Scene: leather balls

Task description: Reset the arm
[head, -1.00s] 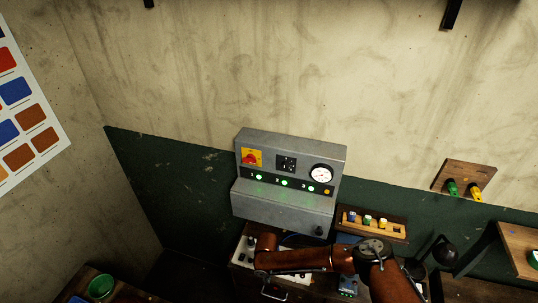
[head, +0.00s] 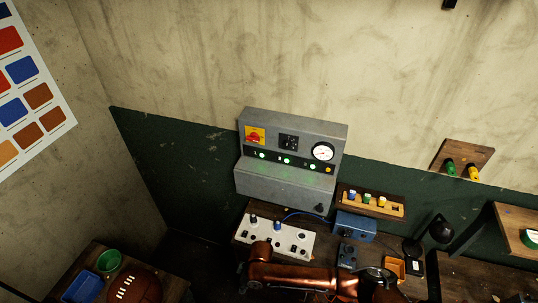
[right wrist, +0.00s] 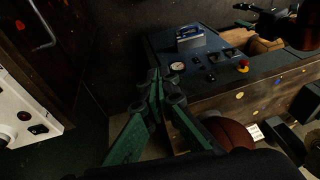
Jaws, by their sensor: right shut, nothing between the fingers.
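My right arm (head: 300,275) crosses the bottom of the head view in front of the workbench, its brown links bent; its fingertips are hard to make out there. In the right wrist view my right gripper (right wrist: 158,82) has green fingers whose tips meet, with nothing between them. The tips point toward a dark wall and a bench with a gauge. A brown ball (right wrist: 230,135) shows beside the right finger, apart from the tips as far as I can tell. My left gripper is in neither view.
A grey control box (head: 290,180) stands against the wall behind a white switch panel (head: 290,235). A blue box (head: 355,228) and a small wooden rack (head: 360,207) sit to the right. At lower left are a leather ball (head: 137,287), green bowl (head: 109,260) and blue tray (head: 82,287).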

